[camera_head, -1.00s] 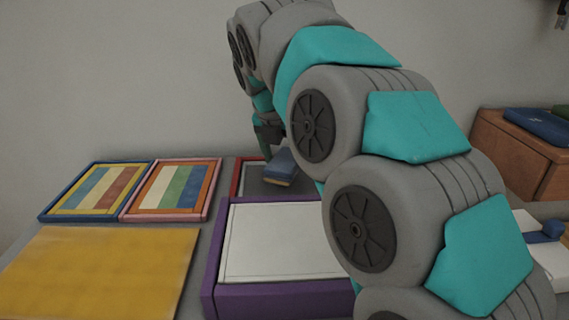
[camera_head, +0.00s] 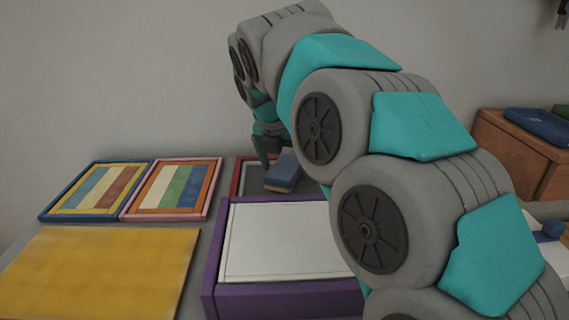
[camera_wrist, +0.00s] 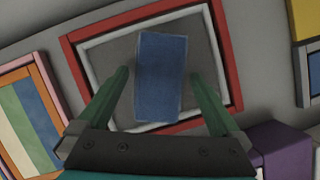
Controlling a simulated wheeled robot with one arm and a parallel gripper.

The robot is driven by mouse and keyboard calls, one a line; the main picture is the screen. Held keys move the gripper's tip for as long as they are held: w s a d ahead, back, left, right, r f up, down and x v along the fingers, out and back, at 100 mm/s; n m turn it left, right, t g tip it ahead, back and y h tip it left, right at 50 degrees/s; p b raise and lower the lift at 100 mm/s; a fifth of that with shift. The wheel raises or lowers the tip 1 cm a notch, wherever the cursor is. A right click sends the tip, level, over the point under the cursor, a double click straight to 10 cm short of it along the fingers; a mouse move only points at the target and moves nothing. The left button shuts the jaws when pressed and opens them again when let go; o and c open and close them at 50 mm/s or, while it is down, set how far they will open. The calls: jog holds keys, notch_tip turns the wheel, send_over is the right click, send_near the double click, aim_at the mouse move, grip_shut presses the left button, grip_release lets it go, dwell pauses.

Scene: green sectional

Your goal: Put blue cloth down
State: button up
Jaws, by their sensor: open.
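The blue cloth (camera_head: 283,172), a folded blue block with a tan underside, lies on the grey inner panel of a red-framed tray (camera_head: 237,178). In the wrist view the cloth (camera_wrist: 161,78) sits within the red frame (camera_wrist: 73,48), inside its pale inner border. My gripper (camera_wrist: 163,80) is open in the wrist view, with one green finger on each side of the cloth and a visible gap to both.
A purple-framed white panel (camera_head: 212,262) stands in front of the red tray. Two striped framed panels (camera_head: 97,188) lie to the left, with a yellow panel (camera_head: 95,270) nearer. A brown wooden box (camera_head: 500,150) with a blue item (camera_head: 538,124) on top stands right.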

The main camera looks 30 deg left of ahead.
jog(key=v, duration=1.2)
jog(key=shift+r+p, duration=0.2)
jog(key=shift+p, duration=0.1)
